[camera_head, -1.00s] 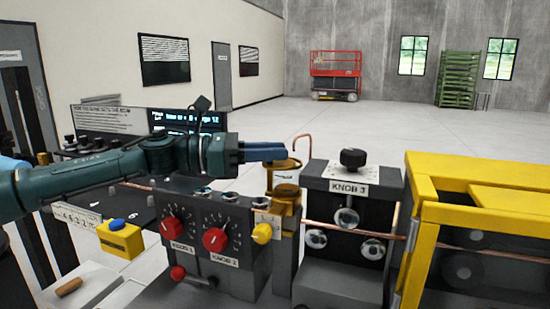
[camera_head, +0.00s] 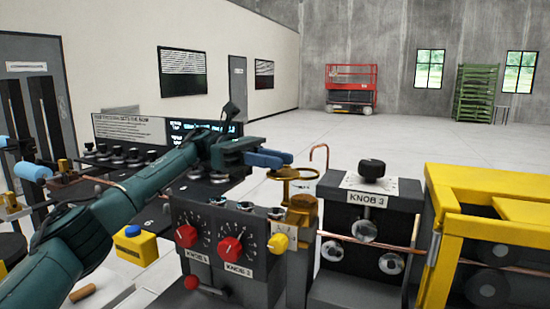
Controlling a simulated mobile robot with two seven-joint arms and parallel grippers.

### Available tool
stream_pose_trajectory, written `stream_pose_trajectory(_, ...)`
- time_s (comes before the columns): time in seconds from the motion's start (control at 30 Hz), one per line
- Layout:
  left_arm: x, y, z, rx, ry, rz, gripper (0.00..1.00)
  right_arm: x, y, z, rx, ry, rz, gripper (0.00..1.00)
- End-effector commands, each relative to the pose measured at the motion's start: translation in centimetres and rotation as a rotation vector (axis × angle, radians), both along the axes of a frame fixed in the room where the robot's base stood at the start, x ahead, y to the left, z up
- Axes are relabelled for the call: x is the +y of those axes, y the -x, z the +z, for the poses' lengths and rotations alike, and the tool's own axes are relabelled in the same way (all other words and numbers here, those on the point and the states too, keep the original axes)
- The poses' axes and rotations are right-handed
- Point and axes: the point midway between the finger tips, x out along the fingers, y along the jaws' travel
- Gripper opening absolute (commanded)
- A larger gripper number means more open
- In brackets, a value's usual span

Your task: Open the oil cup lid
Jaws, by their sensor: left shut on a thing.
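The oil cup (camera_head: 301,207) is a brass-coloured body on the machine, right of the yellow knob. Its lid (camera_head: 297,174) shows as a thin, flat brass disc or ring above the body, with a gap below it. My left gripper (camera_head: 283,160) reaches in from the left, its blue fingers at the lid's upper left edge. The fingers are shut on the lid. The exact contact is partly hidden by the fingers. My right gripper is not in view.
The dark panel with red knobs (camera_head: 232,249) stands below my arm. The KNOB 3 block (camera_head: 367,210) and a yellow frame (camera_head: 437,240) stand to the right. A thin copper tube (camera_head: 402,249) runs between them. A bent copper pipe (camera_head: 326,158) rises behind the cup.

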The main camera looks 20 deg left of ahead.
Motion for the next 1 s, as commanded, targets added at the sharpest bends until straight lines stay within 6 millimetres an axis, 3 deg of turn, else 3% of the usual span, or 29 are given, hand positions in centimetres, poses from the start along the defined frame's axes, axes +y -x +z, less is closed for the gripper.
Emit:
stream_pose_trajectory(0.47,0.03,0.00,0.21,-0.004,0.004,-0.014,0.00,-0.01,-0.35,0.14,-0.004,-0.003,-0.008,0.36)
stream_pose_trajectory(0.5,0.03,0.00,0.22,-0.004,0.004,-0.014,0.24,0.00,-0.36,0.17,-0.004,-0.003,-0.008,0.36)
stream_pose_trajectory(0.67,0.03,0.00,0.17,-0.003,0.003,-0.014,0.37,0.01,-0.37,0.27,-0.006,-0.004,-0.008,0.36)
stream_pose_trajectory(1.0,0.03,0.01,0.05,-0.003,0.002,-0.014,0.39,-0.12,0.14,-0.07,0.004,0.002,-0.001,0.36)
